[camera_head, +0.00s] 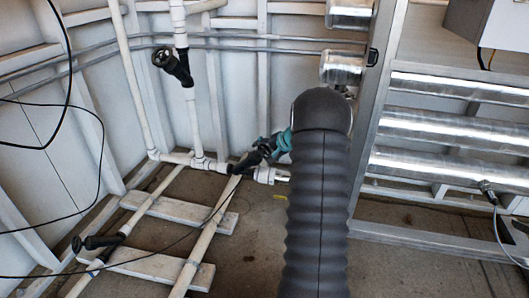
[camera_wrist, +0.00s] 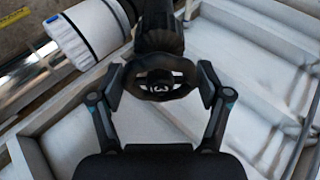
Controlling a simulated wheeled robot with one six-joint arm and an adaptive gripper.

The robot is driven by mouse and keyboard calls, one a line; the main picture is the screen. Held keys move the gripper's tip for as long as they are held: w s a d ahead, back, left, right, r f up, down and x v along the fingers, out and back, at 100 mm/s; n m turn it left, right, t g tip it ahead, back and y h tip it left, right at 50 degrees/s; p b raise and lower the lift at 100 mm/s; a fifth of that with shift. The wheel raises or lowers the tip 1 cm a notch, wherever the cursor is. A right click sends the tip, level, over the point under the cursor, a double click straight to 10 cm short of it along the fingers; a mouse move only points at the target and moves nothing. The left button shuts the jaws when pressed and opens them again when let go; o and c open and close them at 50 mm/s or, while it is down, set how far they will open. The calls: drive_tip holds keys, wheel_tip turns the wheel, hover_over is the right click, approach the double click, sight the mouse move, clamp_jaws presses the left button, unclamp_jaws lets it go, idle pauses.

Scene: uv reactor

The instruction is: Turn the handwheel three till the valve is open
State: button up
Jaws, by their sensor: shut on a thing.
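A black handwheel (camera_wrist: 160,80) with a ring rim and a centre hub sits on a black valve body (camera_wrist: 158,32) in the wrist view. My gripper (camera_wrist: 161,86) has one finger on each side of the rim and is shut on this handwheel. In the head view my gripper (camera_head: 272,148) is at the black valve (camera_head: 248,160) on the low white pipe, partly hidden by my arm. Other black valves are on the upright pipe (camera_head: 173,65) and at the lower left (camera_head: 95,243). No number shows on the wheels.
White pipes (camera_head: 205,247) run along the floor over white boards (camera_head: 165,265). A metal frame (camera_head: 375,110) with shiny tubes (camera_head: 440,128) stands on the right. Black cables hang at the left.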

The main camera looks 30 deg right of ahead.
drive_tip(key=shift+n+y, duration=0.3)
drive_tip(key=shift+n, duration=0.8)
drive_tip(key=shift+a, duration=0.1)
drive_tip(key=o, duration=1.1)
